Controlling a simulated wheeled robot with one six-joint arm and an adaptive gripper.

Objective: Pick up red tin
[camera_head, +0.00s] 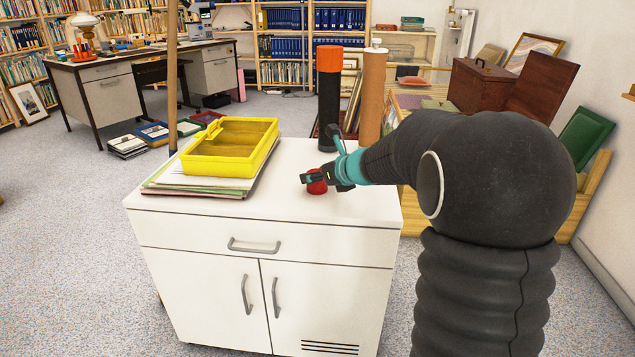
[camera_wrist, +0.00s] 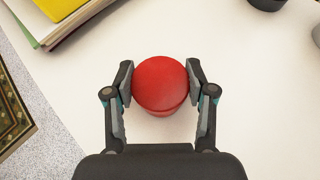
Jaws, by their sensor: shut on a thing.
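The red tin (camera_head: 317,186) is a small round red tin on the white cabinet top, partly hidden by my gripper in the head view. In the wrist view the red tin (camera_wrist: 161,84) sits between my two fingers, its round top facing the camera. My gripper (camera_head: 322,180) reaches in from the right, low over the cabinet top. In the wrist view my gripper (camera_wrist: 160,86) has a finger against each side of the tin. It is shut on the tin. I cannot tell whether the tin is clear of the surface.
The white cabinet (camera_head: 262,215) has bare top around the tin. A yellow tray (camera_head: 229,165) on a stack of papers and folders (camera_head: 205,190) stands to the left. A dark tube with an orange cap (camera_head: 329,95) and a brown tube (camera_head: 371,95) stand behind.

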